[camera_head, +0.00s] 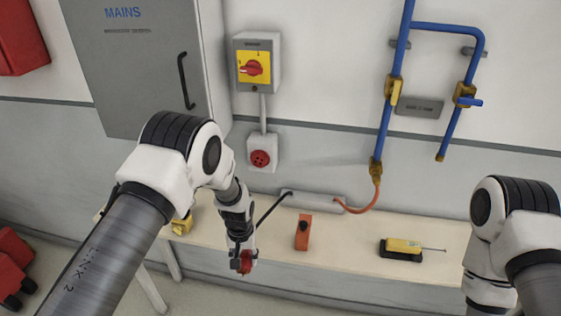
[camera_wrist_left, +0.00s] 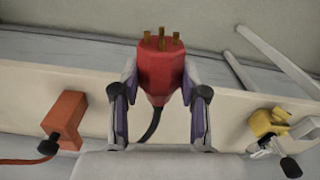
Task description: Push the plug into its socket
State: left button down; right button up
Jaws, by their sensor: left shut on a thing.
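The red plug (camera_wrist_left: 160,72) with brass pins is held between the fingers of my left gripper (camera_wrist_left: 160,85) in the left wrist view, its pins pointing away from the gripper. A dark cable trails from its rear. In the head view, my left gripper (camera_head: 243,262) is shut on the plug (camera_head: 245,263) at the front edge of the bench. The red round socket (camera_head: 260,158) is in a white box on the wall, above and behind the gripper, well apart from the plug. My right gripper is out of view; only my right arm shows at the right edge.
A bench (camera_head: 345,258) runs along the wall. An orange block (camera_head: 303,232), a grey box (camera_head: 312,200) with cables, and a yellow tool (camera_head: 403,246) are on it. A rotary switch (camera_head: 254,68) is above the socket. Blue pipes (camera_head: 391,60) and a grey cabinet (camera_head: 140,70) flank it.

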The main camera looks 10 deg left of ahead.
aim_at(244, 262)
pick_arm(q)
jog(key=shift+w+r+b, duration=0.4)
jog(key=shift+w+b, duration=0.1)
jog(key=shift+w, duration=0.1)
jog(key=shift+w+r+b, duration=0.4)
jog(key=shift+w+b, duration=0.05)
jog(key=shift+w, duration=0.15)
notch_tip(244, 262, up, 2)
jog(key=b, duration=0.3)
jog(key=shift+s+d, duration=0.1)
jog(key=shift+d, duration=0.05)
jog(key=s+b, duration=0.1)
jog(key=s, duration=0.1)
jog(key=s+r+b, duration=0.1)
jog(key=s, duration=0.1)
jog(key=shift+r, duration=0.2)
jog(key=shift+m, duration=0.6)
jog(key=s, duration=0.5)
jog(key=shift+f, duration=0.35)
